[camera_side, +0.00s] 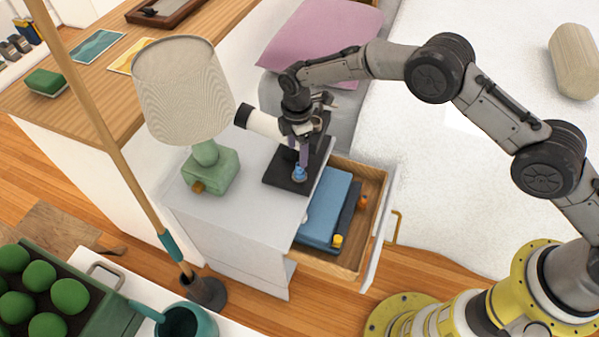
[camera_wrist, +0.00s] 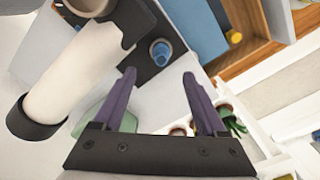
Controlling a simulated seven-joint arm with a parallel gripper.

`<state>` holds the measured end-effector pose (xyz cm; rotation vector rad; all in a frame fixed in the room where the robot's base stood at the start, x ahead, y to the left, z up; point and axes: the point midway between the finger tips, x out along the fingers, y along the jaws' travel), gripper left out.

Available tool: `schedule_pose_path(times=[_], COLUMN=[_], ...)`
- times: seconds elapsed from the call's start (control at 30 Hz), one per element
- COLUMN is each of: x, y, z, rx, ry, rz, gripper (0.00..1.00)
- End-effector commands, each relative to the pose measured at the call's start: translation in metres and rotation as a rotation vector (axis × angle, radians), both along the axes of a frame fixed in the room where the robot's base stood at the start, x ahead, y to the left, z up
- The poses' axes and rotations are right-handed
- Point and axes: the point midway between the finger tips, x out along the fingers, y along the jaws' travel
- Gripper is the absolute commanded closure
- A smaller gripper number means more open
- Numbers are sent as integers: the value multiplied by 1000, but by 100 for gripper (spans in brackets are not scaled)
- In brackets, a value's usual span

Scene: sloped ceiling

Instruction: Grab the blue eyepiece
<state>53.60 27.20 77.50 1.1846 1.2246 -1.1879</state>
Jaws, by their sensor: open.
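The small blue eyepiece (camera_side: 299,174) stands on the black base (camera_side: 276,176) on top of the white cabinet. It also shows in the wrist view (camera_wrist: 160,51), just beyond the gap between the fingertips. My gripper (camera_side: 301,158) points down near the eyepiece, and its purple fingers look close above it in the side view. In the wrist view my gripper (camera_wrist: 159,75) is open, with nothing between its fingers. A white tube with a black end (camera_side: 263,124) is beside my gripper at its left, and it fills the left of the wrist view (camera_wrist: 75,75).
A green lamp (camera_side: 212,174) with a pale shade stands left on the white cabinet (camera_side: 240,202). An open wooden drawer (camera_side: 334,262) juts out at the right, holding a blue book (camera_side: 325,208) and small items. The bed (camera_side: 450,185) lies beyond it.

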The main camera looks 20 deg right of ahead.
Motion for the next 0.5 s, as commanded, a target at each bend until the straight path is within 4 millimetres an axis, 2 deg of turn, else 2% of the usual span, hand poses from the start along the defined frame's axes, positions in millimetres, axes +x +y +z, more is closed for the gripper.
schedule_pose_path(times=[0.1,0.37,0.5], x=[0,0,-2], y=[0,-2,-6], z=[-18,-36,-56], rx=[0,0,-1], ry=[0,0,3], rz=[0,-1,-1], gripper=[26,26,26])
